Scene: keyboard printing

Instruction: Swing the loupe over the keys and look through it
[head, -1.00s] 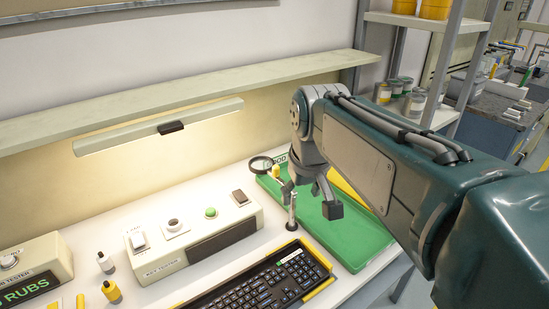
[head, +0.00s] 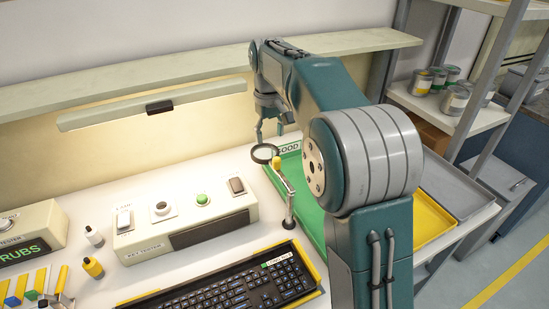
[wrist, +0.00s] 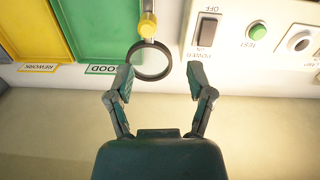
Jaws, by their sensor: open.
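The loupe's dark round ring (head: 264,153) sits beyond the keyboard, at the end of a thin arm with a yellow knob (head: 276,163) on a short post (head: 289,212). The black keyboard (head: 235,290) lies at the front, and the ring is not over its keys. The ring also shows in the wrist view (wrist: 150,60), just ahead of my gripper (wrist: 158,82) and left of centre between its fingers. The fingers are apart and empty. In the head view my gripper (head: 270,128) hangs just behind the ring. Whether a finger touches the ring is unclear.
The key tester box (head: 185,220) stands behind the keyboard, left of the loupe post. Green (wrist: 105,30) and yellow (wrist: 30,30) trays lie to the right in the head view. A shelf (head: 345,42) and lamp (head: 155,105) run along the back wall.

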